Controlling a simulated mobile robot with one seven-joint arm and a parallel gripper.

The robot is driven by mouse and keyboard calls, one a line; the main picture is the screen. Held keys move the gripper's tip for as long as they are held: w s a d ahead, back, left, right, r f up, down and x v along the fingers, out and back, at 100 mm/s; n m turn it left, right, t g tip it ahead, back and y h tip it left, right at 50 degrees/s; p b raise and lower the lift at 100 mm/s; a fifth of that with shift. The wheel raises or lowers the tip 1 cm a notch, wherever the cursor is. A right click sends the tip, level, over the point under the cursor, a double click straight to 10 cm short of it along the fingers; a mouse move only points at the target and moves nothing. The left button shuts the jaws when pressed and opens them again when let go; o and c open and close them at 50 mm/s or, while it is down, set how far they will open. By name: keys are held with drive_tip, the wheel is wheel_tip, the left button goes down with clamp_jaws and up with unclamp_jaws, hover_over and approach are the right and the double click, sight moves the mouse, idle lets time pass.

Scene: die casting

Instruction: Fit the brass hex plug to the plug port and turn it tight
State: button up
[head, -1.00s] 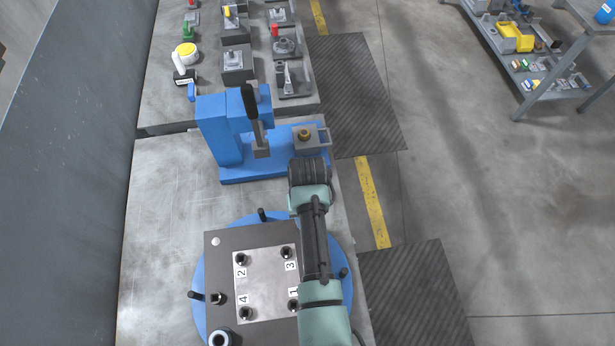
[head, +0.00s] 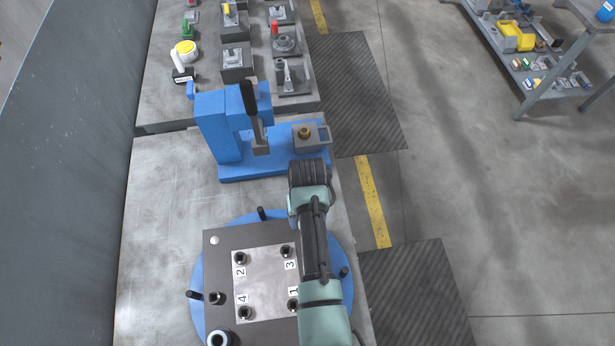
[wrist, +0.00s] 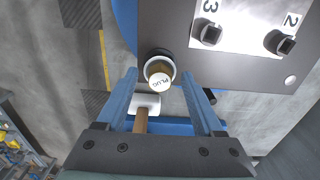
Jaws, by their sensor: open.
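The brass hex plug (head: 304,131) stands on a grey block on the blue press base, just beyond my wrist in the head view. In the wrist view a brown, brass-like stem (wrist: 141,122) on a pale block shows low between my fingers; I cannot tell surely that it is the same plug. A round fitting marked PLUG (wrist: 160,77), apparently the plug port, sits at the dark plate's edge. My gripper (wrist: 160,74) is open, its fingertips on either side of that fitting in the picture. Contact cannot be told. My arm hides the fitting in the head view.
The dark plate (head: 220,260) with numbered sockets lies on a blue round turntable with upright black pegs. The blue press (head: 218,130) with a black lever stands close to my wrist. Trays of small parts are at the back. The bench's left side (head: 165,230) is clear.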

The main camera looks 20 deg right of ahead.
wheel_tip(320, 180, up, 13)
drive_tip(key=b, duration=0.1)
drive_tip(key=shift+b, duration=0.35)
idle(1.0)
